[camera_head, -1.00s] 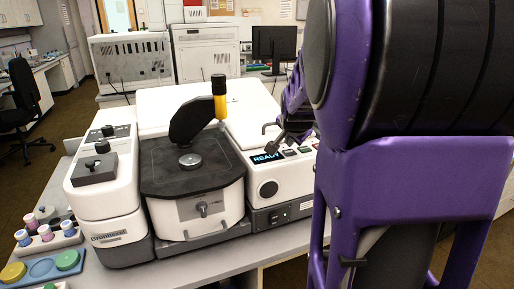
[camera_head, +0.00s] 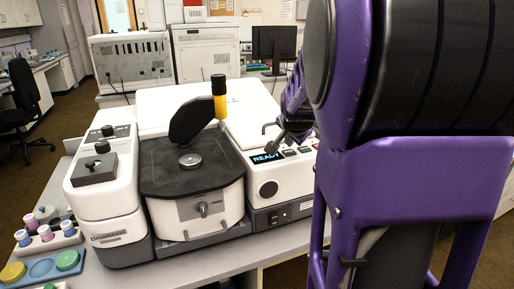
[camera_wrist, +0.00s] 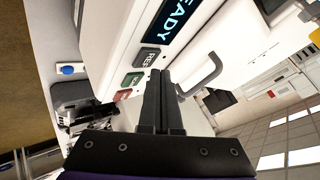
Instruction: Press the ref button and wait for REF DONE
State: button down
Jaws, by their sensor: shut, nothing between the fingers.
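The infrared microscope (camera_head: 190,165) stands on the bench with its control panel at the right. The panel's display (camera_head: 266,157) reads READY and shows cut off in the wrist view (camera_wrist: 176,18). In the wrist view, the dark REF button (camera_wrist: 146,57) sits beside the display, followed by a green button (camera_wrist: 132,79) and a red button (camera_wrist: 122,96). My gripper (camera_wrist: 160,73) is shut and empty, its tips close to the REF button in the picture. I cannot tell whether they touch it. In the head view my gripper (camera_head: 281,139) is small and dark above the panel.
A curved handle (camera_wrist: 205,75) stands near my fingertips. The dark stage (camera_head: 190,175) and a yellow-banded eyepiece (camera_head: 219,104) are left of the panel. Sample jars (camera_head: 45,232) stand at the bench's left. My purple arm blocks the right side of the head view.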

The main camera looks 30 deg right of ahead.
aim_at(288, 154)
dwell(0.4)
jog(key=shift+f, duration=0.45)
jog(key=shift+f, duration=0.4)
dwell(0.7)
jog(key=shift+r, duration=0.15)
jog(key=shift+r+p, duration=0.65)
jog(key=shift+p, duration=0.05)
notch_tip(288, 154, up, 5)
jog(key=p, duration=0.4)
jog(key=shift+r, duration=0.1)
dwell(0.6)
